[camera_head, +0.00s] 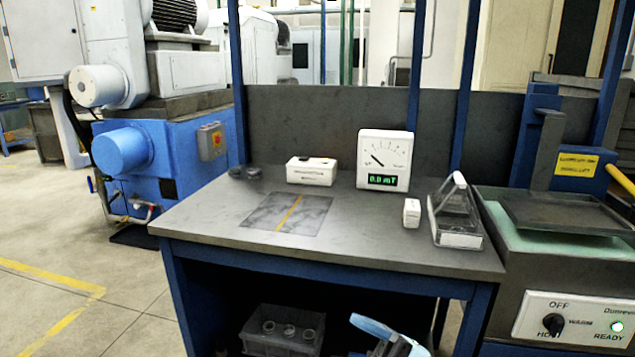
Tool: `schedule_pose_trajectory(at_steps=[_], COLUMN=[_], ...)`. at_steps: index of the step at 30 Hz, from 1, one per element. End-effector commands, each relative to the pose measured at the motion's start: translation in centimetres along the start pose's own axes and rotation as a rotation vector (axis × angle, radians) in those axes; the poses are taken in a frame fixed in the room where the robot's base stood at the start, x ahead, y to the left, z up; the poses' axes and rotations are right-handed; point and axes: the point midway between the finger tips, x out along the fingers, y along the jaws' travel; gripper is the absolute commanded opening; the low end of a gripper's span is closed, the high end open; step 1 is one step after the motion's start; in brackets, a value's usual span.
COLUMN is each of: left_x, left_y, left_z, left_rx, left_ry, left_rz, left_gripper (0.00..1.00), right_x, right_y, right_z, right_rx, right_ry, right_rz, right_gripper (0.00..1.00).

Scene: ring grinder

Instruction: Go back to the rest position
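Neither of my grippers shows in the head view, so I cannot see whether they are open or shut. The grey-topped workbench (215,213) with blue legs stands in front of me. On it is a white gauge (385,160) with a needle dial and a green display that appears to read 0.0 mT. A flat white box (311,171) is left of the gauge. Two small dark round pieces (245,172) lie at the bench's back left. A grey plate with a yellow stripe (262,208) lies at the front.
A small white block (411,213) and a handled metal carrier (457,238) stand at the bench's right. A machine with a knob panel (575,322) adjoins it. A bin of rings (284,335) and a light-blue and white object (375,330) show below. Floor at left is open.

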Motion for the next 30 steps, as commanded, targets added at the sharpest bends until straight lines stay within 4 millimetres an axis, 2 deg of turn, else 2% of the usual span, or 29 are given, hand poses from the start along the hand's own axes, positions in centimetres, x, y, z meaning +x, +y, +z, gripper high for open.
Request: schedule_pose_trajectory(at_steps=[3,9,15,21,22,24,30], left_x=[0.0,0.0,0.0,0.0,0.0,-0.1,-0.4], left_y=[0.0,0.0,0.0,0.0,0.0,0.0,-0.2], left_z=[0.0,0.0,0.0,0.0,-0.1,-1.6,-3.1], left_rx=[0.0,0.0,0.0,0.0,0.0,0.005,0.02], left_ry=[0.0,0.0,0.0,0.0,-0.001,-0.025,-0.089], left_rz=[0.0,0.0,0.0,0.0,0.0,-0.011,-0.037], left_gripper=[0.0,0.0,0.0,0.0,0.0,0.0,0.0], right_x=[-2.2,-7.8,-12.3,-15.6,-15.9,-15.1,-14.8], right_y=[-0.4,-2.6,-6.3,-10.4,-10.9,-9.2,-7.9], right_z=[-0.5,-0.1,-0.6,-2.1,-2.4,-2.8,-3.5], right_rx=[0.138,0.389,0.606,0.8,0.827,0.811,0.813], right_ry=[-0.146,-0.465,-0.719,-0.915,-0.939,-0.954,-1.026], right_rz=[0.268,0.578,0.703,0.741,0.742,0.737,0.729], right_gripper=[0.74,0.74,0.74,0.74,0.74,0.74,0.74])
